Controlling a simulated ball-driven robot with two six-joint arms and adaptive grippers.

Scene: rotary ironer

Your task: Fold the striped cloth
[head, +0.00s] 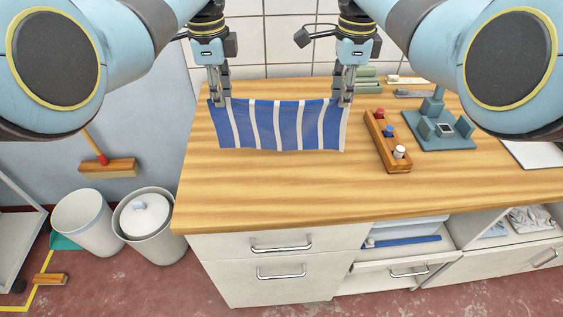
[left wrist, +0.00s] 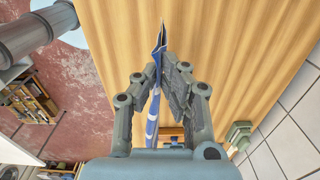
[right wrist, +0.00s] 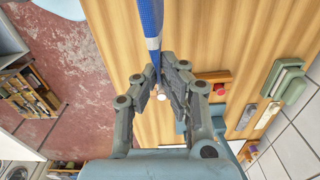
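The striped cloth (head: 278,125), blue with white stripes, is stretched between my two grippers over the wooden table. My left gripper (head: 221,102) is shut on its upper left corner. My right gripper (head: 345,101) is shut on its upper right corner. The left wrist view shows the cloth (left wrist: 155,95) nearly edge-on, pinched between the fingers. The right wrist view shows a thin strip of the cloth (right wrist: 151,22) running into the fingertips. The cloth hangs down towards the camera; I cannot tell whether its lower edge touches the table.
The wooden table (head: 270,190) is clear in front of the cloth. To the right stand a wooden holder with small spools (head: 387,140) and a blue-grey fixture (head: 437,130). Two bins (head: 150,232) stand on the floor at left.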

